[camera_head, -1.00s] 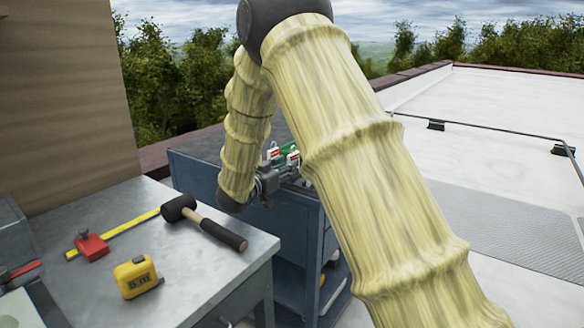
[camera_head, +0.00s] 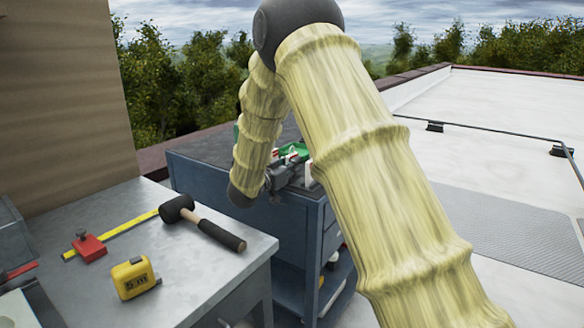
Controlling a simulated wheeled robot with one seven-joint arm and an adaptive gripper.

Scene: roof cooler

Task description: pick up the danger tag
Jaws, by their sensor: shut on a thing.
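My gripper (camera_head: 281,175) is small and dark in the head view, over the top of the blue cart (camera_head: 196,176). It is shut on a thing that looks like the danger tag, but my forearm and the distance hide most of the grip. A small red-and-white patch (camera_head: 291,156) shows just above the jaws; I cannot tell whether it is part of the held tag or another tag lying behind. A green item (camera_head: 298,149) lies by the jaws on the cart top, partly hidden by my arm.
The grey workbench (camera_head: 200,270) at left holds a black-headed mallet (camera_head: 210,222), a yellow tape measure (camera_head: 132,278), a yellow rule (camera_head: 128,228) and a red block (camera_head: 89,247). A brown wall (camera_head: 65,95) stands behind it.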

